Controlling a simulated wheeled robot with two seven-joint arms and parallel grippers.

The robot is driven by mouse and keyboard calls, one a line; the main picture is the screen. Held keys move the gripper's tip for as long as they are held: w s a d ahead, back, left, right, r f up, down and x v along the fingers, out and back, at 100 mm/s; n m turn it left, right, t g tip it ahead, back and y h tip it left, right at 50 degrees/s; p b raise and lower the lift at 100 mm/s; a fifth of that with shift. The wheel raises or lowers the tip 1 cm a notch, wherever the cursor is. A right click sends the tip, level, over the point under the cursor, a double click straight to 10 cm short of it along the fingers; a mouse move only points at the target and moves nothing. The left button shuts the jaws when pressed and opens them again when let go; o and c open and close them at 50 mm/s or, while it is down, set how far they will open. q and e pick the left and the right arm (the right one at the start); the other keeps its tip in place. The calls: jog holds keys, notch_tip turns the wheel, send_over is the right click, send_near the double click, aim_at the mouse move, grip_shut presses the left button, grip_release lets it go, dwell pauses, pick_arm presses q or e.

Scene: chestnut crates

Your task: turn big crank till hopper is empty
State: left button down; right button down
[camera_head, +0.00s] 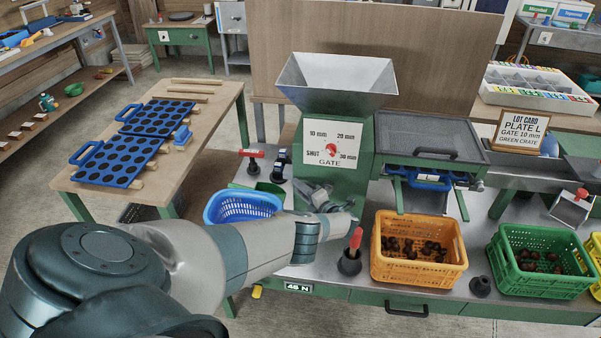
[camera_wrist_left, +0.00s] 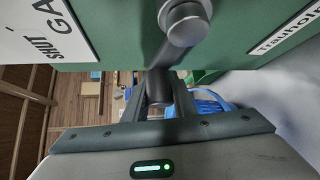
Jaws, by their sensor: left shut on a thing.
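The grey metal hopper (camera_head: 337,82) sits on top of the green machine; its visible inner walls are bare, and its deep bottom cannot be seen. Below it is a white gate dial (camera_head: 331,158) with a red knob. The big crank (camera_wrist_left: 186,22) shows in the left wrist view as a round grey hub with an arm leading down to a dark handle (camera_wrist_left: 158,86). My left gripper (camera_wrist_left: 158,108) is shut on that handle, in front of the green machine body. In the head view, my left gripper (camera_head: 318,197) is partly hidden by its own wrist. My right gripper is not in view.
An orange crate (camera_head: 420,272) and a green crate (camera_head: 530,280) hold chestnuts. A blue crate (camera_head: 243,207) stands left of the machine. A red-handled tool (camera_head: 355,240) stands close to my left wrist. Blue hole plates (camera_head: 118,162) lie on the left table.

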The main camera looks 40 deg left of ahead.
pick_arm(q)
jog(key=shift+r+m+y, duration=0.4)
jog(key=shift+r, duration=0.15)
jog(key=c, duration=1.5)
grip_release()
jog(key=shift+o, duration=0.2)
jog(key=shift+d, duration=0.15)
